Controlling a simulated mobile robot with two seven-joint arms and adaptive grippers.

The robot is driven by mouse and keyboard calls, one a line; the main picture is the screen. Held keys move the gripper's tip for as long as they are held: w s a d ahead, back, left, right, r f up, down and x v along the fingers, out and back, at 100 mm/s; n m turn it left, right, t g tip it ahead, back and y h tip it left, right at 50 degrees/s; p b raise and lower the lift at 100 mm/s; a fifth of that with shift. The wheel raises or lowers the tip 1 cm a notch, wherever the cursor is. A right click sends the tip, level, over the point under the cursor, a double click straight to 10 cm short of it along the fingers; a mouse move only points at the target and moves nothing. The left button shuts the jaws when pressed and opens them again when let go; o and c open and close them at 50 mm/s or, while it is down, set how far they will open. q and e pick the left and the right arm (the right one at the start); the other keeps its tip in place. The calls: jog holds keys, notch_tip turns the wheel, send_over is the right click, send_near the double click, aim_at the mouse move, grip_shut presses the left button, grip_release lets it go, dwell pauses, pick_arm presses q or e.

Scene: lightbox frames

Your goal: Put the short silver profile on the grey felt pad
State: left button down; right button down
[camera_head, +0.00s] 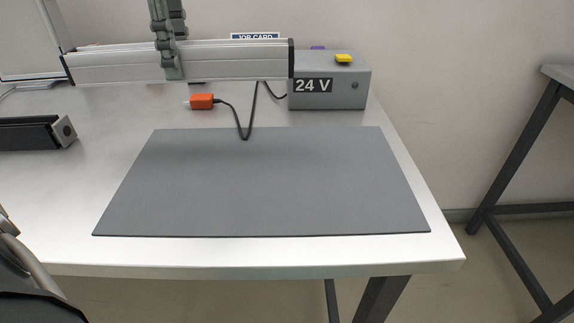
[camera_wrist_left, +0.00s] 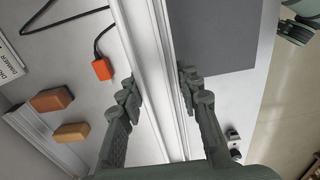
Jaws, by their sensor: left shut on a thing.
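In the left wrist view the profile (camera_wrist_left: 163,60) runs between the two fingers of the left gripper (camera_wrist_left: 162,98).
A grey 24 V box (camera_head: 350,88) with a yellow top piece stands at the back right. An orange connector (camera_head: 202,101) has a dark cable reaching the pad's back edge. A black profile (camera_head: 30,133) lies at left. Two orange-brown blocks (camera_wrist_left: 52,99) (camera_wrist_left: 70,132) show in the wrist view.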

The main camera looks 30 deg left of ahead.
pick_arm(q)
jog(key=shift+d, duration=0.25)
send_over(262, 148)
notch_tip(262, 148, down, 7)
jog(key=shift+a+r, duration=0.1)
jog(key=shift+f, duration=0.3)
notch_tip(262, 148, down, 3)
jog(key=shift+f+p, duration=0.15)
jog(key=shift+p, duration=0.15)
jog(key=shift+f, duration=0.15)
pick_arm(e)
jog(key=shift+f, duration=0.75)
pick_arm(q)
jog(key=shift+f, duration=0.1)
